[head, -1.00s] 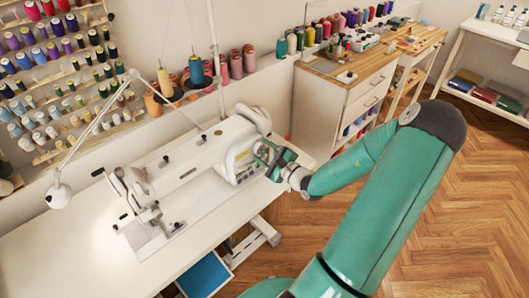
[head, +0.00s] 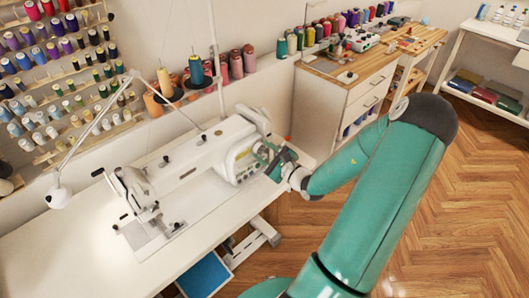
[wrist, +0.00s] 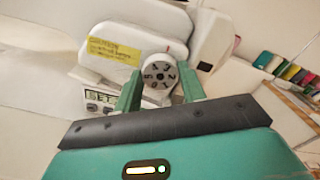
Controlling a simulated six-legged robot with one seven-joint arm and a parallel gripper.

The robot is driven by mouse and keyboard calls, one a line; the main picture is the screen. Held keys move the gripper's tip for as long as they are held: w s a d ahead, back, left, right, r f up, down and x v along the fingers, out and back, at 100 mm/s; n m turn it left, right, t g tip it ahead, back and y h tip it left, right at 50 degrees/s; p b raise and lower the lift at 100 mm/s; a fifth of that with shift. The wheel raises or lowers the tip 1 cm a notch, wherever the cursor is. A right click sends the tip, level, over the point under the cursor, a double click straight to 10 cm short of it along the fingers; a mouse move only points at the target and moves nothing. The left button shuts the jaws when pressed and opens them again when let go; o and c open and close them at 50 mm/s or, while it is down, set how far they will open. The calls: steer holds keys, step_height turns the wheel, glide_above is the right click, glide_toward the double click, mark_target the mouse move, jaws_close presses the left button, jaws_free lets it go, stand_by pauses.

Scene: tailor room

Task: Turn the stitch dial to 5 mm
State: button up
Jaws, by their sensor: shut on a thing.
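The white sewing machine (head: 195,155) stands on the white table, its right end facing my gripper (head: 266,155). In the wrist view, the round grey stitch dial (wrist: 158,76) with numbers on its face sits on that end. My gripper's two green fingers (wrist: 160,92) stand on either side of the dial and are shut on it. The numbers are small, and I cannot tell surely which one is at the mark. A small display (wrist: 101,97) is at the dial's lower left; its characters are hard to read. In the head view the gripper hides the dial.
A yellow label (wrist: 113,50) is on the machine beside the dial. A lamp (head: 60,196) leans over the table (head: 60,250). Thread spools (head: 235,62) stand along the ledge behind. A wooden-topped cabinet (head: 345,80) is at the back right. The wooden floor (head: 480,200) at right is clear.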

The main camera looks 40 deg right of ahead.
steer(key=m, duration=1.2)
steer(key=shift+d, duration=0.1)
steer(key=m, duration=0.9)
steer(key=shift+f, duration=0.1)
stand_by(0.4)
steer(key=o, duration=0.7)
steer(key=shift+s, duration=0.15)
steer(key=s, duration=1.3)
steer(key=shift+s+d, duration=0.2)
steer(key=shift+s, duration=0.1)
